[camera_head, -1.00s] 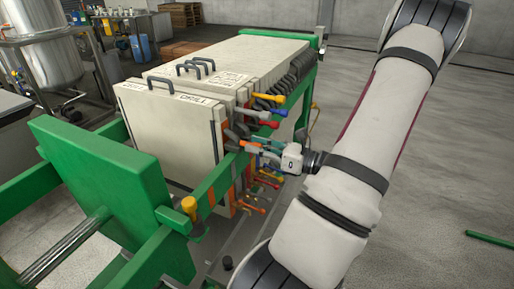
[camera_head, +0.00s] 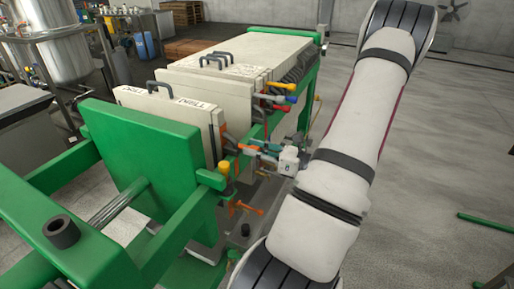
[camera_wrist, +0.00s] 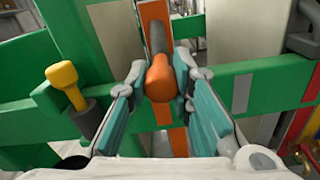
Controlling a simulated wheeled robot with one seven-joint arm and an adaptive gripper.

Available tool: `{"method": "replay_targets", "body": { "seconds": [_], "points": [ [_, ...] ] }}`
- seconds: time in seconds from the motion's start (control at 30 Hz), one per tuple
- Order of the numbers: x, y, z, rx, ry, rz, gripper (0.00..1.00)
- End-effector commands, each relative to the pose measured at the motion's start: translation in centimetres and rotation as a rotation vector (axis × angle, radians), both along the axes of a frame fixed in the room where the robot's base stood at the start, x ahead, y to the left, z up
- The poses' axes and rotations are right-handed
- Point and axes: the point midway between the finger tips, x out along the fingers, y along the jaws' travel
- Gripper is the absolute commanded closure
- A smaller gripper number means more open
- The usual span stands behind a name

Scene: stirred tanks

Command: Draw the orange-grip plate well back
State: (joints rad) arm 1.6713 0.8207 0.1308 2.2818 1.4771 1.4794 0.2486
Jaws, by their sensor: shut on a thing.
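The orange-grip plate (camera_head: 165,122) is a pale upright filter plate marked DRILL. It stands apart from the pack of plates behind it, close to the thick green end plate (camera_head: 130,158). Its orange grip (camera_wrist: 160,78) sticks out over the green side rail. My gripper (camera_head: 262,147) reaches in from the right at rail height. In the wrist view its teal-padded fingers (camera_wrist: 162,82) lie on both sides of the orange grip, shut on it. The green end plate hides part of the plate's face.
The remaining plate pack (camera_head: 240,65) stands behind a gap, with several coloured grips on its right side. A yellow-topped peg (camera_head: 224,168) stands on the near part of the rail; it also shows in the wrist view (camera_wrist: 62,78). Open floor lies to the right.

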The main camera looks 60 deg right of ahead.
Motion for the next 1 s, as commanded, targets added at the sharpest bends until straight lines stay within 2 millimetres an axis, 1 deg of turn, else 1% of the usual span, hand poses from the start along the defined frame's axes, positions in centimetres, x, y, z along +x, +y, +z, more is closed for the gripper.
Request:
{"method": "replay_targets", "body": {
  "seconds": [0.03,0.2,0.63,0.67,0.7,0.73,1.0],
  "points": [
    [0.01,0.32,0.03,0.002,-0.002,0.005,1.00],
    [0.01,0.61,0.04,0.001,-0.002,0.004,1.00],
    [0.02,0.68,0.03,0.000,-0.002,0.004,1.00],
    [0.01,0.68,0.03,0.000,-0.002,0.004,0.73],
    [0.01,0.67,0.04,0.000,-0.002,0.004,0.63],
    [0.02,0.66,0.04,0.000,-0.002,0.004,0.57],
    [-0.01,0.59,-0.07,0.000,0.002,0.001,0.57]
  ]
}}
